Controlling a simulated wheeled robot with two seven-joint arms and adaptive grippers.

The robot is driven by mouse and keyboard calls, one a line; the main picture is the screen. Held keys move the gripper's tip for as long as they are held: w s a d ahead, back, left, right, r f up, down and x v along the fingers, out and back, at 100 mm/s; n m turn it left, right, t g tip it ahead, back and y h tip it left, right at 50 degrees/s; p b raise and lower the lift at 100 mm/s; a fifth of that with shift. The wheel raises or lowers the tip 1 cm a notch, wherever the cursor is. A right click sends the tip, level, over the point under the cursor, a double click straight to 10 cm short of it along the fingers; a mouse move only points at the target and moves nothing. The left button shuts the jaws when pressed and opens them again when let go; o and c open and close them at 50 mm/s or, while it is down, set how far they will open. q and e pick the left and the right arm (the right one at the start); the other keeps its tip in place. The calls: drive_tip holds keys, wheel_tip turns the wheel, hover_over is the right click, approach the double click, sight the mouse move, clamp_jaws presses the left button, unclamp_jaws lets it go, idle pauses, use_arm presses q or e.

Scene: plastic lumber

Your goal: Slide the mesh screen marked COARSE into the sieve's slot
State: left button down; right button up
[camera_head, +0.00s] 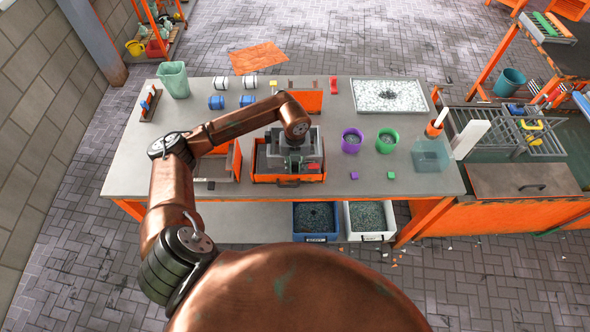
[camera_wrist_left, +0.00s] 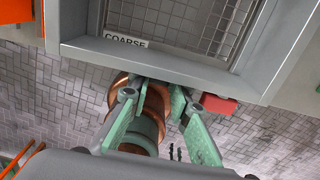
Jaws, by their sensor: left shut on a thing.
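The mesh screen is a grey-framed wire mesh with a white COARSE label, filling the top of the left wrist view (camera_wrist_left: 170,62). In the head view its grey frame (camera_head: 316,142) shows behind and around my left gripper. My left gripper (camera_head: 293,166) is shut at the screen's near edge, with its green fingers (camera_wrist_left: 164,90) reaching that edge in the wrist view. What lies between the fingertips is hard to see. The orange sieve (camera_head: 262,179) is below the screen on the table. I cannot tell whether the screen is in the slot. My right gripper is out of view.
An orange-sided tray (camera_head: 236,160) is left of the sieve. A purple cup (camera_head: 352,141) and a green cup (camera_head: 387,141) stand right, before a tray of pale granules (camera_head: 352,97). Two bins (camera_head: 316,238) (camera_head: 369,238) sit below. The table's front right is mostly clear.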

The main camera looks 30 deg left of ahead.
use_arm(q)
drive_tip(key=shift+w+a, duration=0.15)
drive_tip(key=shift+w, duration=0.1)
drive_tip(key=c, duration=1.7)
unclamp_jaws()
drive_tip(key=shift+a+r, duration=0.1)
drive_tip(key=shift+w, duration=0.1)
drive_tip(key=shift+w+r, duration=0.1)
drive_tip(key=shift+r, duration=0.45)
drive_tip(key=r, duration=1)
drive_tip(key=shift+s+r, duration=0.35)
